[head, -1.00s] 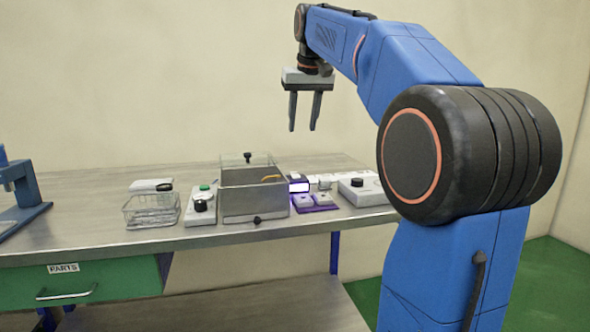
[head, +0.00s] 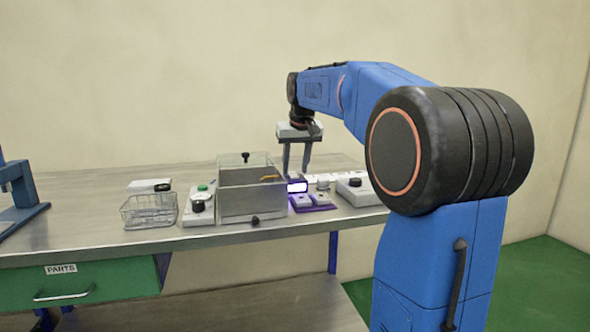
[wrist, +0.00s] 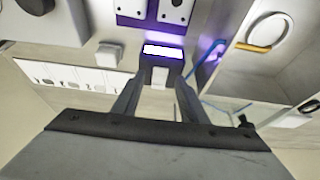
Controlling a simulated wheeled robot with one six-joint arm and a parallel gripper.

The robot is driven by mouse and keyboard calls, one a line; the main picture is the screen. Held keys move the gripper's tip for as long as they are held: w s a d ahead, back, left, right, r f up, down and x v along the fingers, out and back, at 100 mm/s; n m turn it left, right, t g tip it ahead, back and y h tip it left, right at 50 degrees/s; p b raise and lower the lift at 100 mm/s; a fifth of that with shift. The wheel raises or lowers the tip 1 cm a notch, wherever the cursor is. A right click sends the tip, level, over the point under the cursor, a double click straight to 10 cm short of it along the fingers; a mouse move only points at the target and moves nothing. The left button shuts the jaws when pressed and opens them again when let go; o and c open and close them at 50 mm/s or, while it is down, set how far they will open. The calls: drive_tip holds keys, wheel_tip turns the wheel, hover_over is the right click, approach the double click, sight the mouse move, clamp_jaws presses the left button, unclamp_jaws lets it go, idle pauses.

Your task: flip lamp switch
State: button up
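The lamp (head: 297,186) is a small dark unit with a bright white-violet panel, standing just right of the clear-walled box on the bench. In the wrist view the lit lamp (wrist: 164,52) casts a purple glow, and a pale tab (wrist: 160,77) shows on its dark body, between my fingertips in the picture. It looks like the switch, but I cannot tell its tilt. My gripper (head: 295,173) points down above and behind the lamp. Its two fingers (wrist: 161,82) are apart, with nothing held. I cannot tell whether they touch the lamp.
A purple base (head: 312,207) with two pale plates sits in front of the lamp. A small white block (head: 323,184), a white strip (head: 345,175) and a knobbed box (head: 362,192) lie to the right. A wire basket (head: 150,212) stands farther left.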

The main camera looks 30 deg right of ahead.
drive_tip(key=shift+w+f, duration=0.25)
drive_tip(key=shift+f, duration=0.35)
